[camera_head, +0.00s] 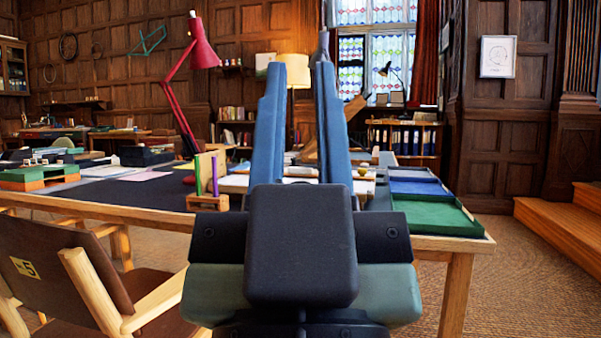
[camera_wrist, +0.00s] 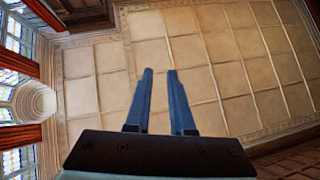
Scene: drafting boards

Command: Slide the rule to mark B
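My gripper (camera_head: 305,65) stands upright in front of the camera, its two blue fingers pointing up with a clear gap between them. It is empty. In the wrist view the same two fingers (camera_wrist: 160,72) are apart, with only the ceiling beyond them. The desk (camera_head: 130,209) lies behind my gripper. Something pale and flat (camera_head: 300,172) shows on it between and beside the fingers, but my gripper covers most of that area. I cannot make out the rule or mark B in either view.
A green tray (camera_head: 440,217) and a blue tray (camera_head: 418,187) sit at the desk's right end. A wooden holder with upright sticks (camera_head: 206,175) and a red lamp (camera_head: 203,48) stand left of my gripper. A chair (camera_head: 75,270) is at the front left. Carpet is clear at right.

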